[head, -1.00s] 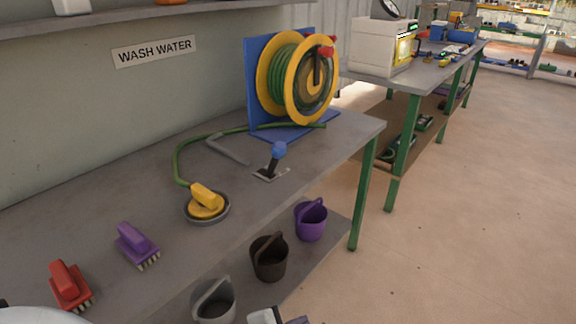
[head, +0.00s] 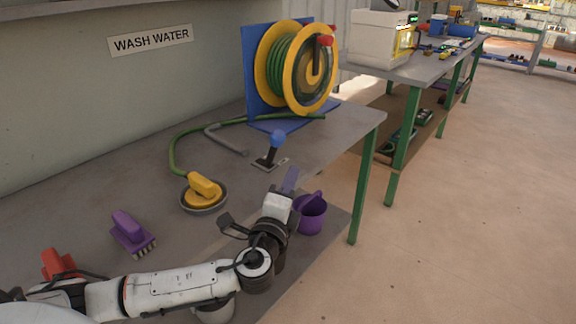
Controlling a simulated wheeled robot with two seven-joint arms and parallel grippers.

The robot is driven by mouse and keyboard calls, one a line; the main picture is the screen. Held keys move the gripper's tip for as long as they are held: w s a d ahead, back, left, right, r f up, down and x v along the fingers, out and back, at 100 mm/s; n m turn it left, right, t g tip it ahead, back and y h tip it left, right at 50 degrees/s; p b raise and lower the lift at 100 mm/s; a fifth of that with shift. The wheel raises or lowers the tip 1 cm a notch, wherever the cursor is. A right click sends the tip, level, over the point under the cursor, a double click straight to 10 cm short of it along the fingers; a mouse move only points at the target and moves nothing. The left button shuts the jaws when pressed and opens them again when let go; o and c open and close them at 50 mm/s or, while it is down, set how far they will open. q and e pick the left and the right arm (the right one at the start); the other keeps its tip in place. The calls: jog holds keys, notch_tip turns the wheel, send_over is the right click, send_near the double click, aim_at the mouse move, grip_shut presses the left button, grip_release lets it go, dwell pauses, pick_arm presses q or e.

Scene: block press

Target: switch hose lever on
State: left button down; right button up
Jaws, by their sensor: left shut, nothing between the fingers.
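The hose lever (head: 273,149) is a dark stick with a blue ball knob on a small metal plate on the grey bench. It tilts up and slightly right. My left gripper (head: 290,180) is just in front of the lever, at the bench's front edge. It is shut and empty, and does not touch the lever. The green hose (head: 177,150) runs from the yellow hose reel (head: 297,70) to a yellow nozzle head (head: 203,190) in a round dish. My right gripper is not in view.
A purple brush (head: 131,230) and a red brush (head: 58,263) lie at the left on the bench (head: 90,205). A purple bucket (head: 311,215) stands on the lower shelf behind my gripper. The floor at the right is clear.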

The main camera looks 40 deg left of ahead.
aim_at(273, 150)
pick_arm(q)
jog(key=w+a+r+b, duration=0.1)
jog(key=w+a, duration=0.6)
jog(key=w, duration=0.1)
jog(key=shift+r, duration=0.2)
jog(key=shift+r, duration=0.1)
